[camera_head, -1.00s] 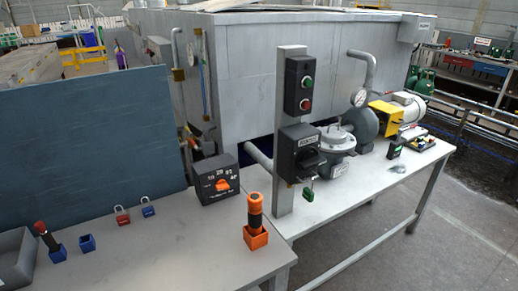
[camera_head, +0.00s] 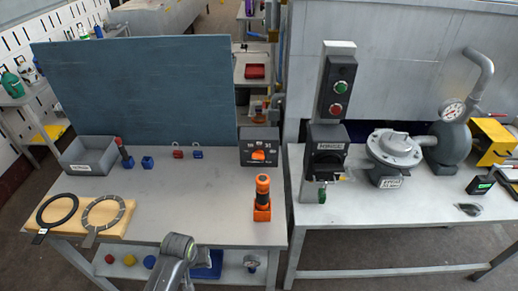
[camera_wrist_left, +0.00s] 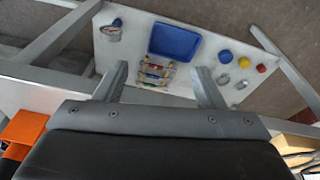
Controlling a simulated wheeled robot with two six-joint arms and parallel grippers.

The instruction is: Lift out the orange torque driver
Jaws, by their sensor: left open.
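The orange torque driver (camera_head: 262,187), with black bands, stands upright in an orange holder (camera_head: 262,213) at the right front of the left table (camera_head: 200,210). In the left wrist view, an orange block (camera_wrist_left: 24,127), apparently the holder, shows at the left edge with a dark part beside it, cut off by the frame. My left gripper (camera_wrist_left: 160,86) is open and empty there, its fingers pointing over a lower shelf. In the head view part of my left arm shows at the bottom, left of the driver; its fingertips cannot be made out. My right gripper is out of view.
A dial box (camera_head: 260,151) stands behind the driver. A grey bin (camera_head: 88,156), a red-handled tool, padlocks and a wooden board (camera_head: 68,230) with rings are farther left. The lower shelf holds a blue tray (camera_wrist_left: 174,41). The table's middle is clear.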

